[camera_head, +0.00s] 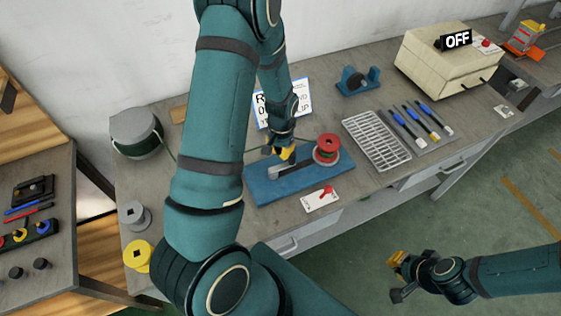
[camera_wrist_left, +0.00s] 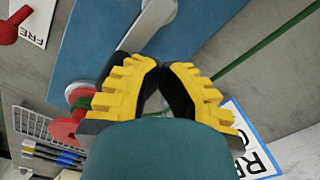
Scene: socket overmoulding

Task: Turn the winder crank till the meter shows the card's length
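The winder's blue base (camera_head: 263,192) lies on the bench, with a red spool (camera_head: 328,143) at its right end. A grey bar (camera_head: 290,180) lies over the base; it also shows in the wrist view (camera_wrist_left: 148,28). My left gripper (camera_head: 286,153) is low over the base beside the bar. Its yellow-padded fingers (camera_wrist_left: 162,68) are close together at the tips; whether a crank knob is between them is hidden. A blue-edged white card (camera_head: 298,98) stands behind, partly covered by my arm. I can make out no meter reading. My right gripper (camera_head: 398,277) is open and empty off the bench.
A green cable drum (camera_head: 136,132) stands left, with a green line (camera_wrist_left: 260,43) running to the winder. A small card with a red piece (camera_head: 320,198) lies in front. A wire rack (camera_head: 376,141), pens (camera_head: 418,125) and a beige box marked OFF (camera_head: 440,68) are right.

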